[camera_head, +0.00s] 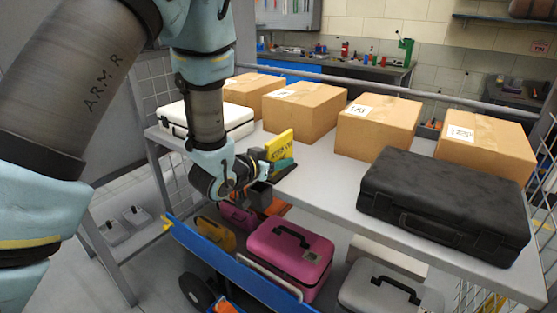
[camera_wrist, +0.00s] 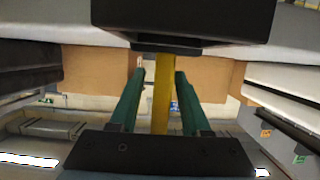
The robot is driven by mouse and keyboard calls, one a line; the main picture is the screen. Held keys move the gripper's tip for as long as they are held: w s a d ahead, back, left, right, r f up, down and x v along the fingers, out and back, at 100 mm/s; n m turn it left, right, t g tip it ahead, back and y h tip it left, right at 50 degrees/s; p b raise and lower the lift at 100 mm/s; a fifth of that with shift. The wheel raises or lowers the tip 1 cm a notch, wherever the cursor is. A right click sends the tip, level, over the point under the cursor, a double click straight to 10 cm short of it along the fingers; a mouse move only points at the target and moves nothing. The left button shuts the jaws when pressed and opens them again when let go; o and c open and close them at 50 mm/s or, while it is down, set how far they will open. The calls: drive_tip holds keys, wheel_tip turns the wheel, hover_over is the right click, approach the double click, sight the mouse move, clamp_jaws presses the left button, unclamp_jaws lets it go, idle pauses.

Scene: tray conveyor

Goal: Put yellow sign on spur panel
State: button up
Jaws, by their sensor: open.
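The yellow sign (camera_head: 279,145) stands upright near the front edge of the grey table, on a dark base. In the wrist view the sign (camera_wrist: 161,95) is a narrow yellow strip seen edge-on, below a black block (camera_wrist: 185,18). My gripper (camera_head: 276,168) is at the sign in the head view and hides its lower part. In the wrist view my gripper (camera_wrist: 160,74) is open, with one green finger on each side of the sign and a gap on both sides. I cannot tell which surface is the spur panel.
The grey table (camera_head: 322,195) carries several cardboard boxes (camera_head: 378,126) at the back, a white case (camera_head: 240,118) at left and a black case (camera_head: 445,205) at right. Below are a pink case (camera_head: 290,257), a grey case (camera_head: 385,292) and a blue rail (camera_head: 225,262).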

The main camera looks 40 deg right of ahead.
drive_tip(key=shift+r, duration=0.1)
drive_tip(key=shift+r, duration=0.15)
drive_tip(key=v, duration=0.9)
drive_tip(key=shift+r, duration=0.15)
drive_tip(key=p+v, duration=0.2)
drive_tip(key=p, duration=0.6)
drive_tip(key=shift+a, duration=0.4)
